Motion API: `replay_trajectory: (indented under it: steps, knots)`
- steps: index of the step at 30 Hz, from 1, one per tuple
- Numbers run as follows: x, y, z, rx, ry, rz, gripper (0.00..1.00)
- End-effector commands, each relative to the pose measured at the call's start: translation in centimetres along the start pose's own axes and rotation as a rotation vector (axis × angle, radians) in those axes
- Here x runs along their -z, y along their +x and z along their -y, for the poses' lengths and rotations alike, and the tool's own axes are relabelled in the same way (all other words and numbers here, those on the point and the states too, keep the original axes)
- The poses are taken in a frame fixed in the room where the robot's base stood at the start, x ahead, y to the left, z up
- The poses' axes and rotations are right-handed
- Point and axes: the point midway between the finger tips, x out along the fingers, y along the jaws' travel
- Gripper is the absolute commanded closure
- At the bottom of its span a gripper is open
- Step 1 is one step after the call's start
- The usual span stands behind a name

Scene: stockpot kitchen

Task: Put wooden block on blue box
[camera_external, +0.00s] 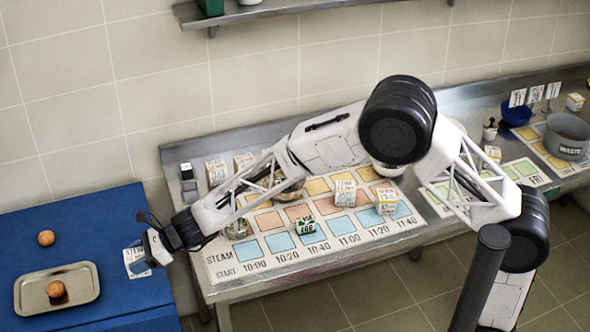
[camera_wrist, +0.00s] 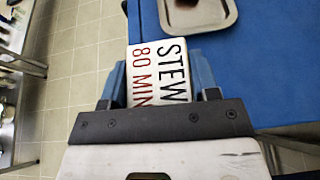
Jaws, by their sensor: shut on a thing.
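My gripper (camera_external: 141,262) is at the left end of my outstretched arm, shut on a pale wooden block (camera_external: 133,256) with dark lettering. In the wrist view the block (camera_wrist: 158,75) sits between the blue fingers and reads "STEW 80 MIN". The large blue box (camera_external: 100,235) fills the lower left of the external view. The block shows against its right part. In the wrist view the blue box top (camera_wrist: 270,70) lies beyond and right of the block. I cannot tell how high the block is above it.
A metal tray (camera_external: 30,300) with a round orange-brown item (camera_external: 56,289) lies on the blue box; another such item (camera_external: 46,238) is behind it. A steel counter with a printed timetable mat (camera_external: 225,262), several blocks and a grey waste bowl (camera_external: 567,135) stands right.

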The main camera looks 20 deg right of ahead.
Motion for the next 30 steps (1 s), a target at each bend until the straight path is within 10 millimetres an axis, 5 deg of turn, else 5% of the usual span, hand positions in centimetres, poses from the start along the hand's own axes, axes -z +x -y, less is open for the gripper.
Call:
replay_trajectory:
  steps: [10,30]
  knots:
    - [6.0,-4.5,-4.2,-0.027,-0.012,0.002,0.72]
    - [6.5,-4.6,-4.3,-0.029,-0.015,0.003,0.72]
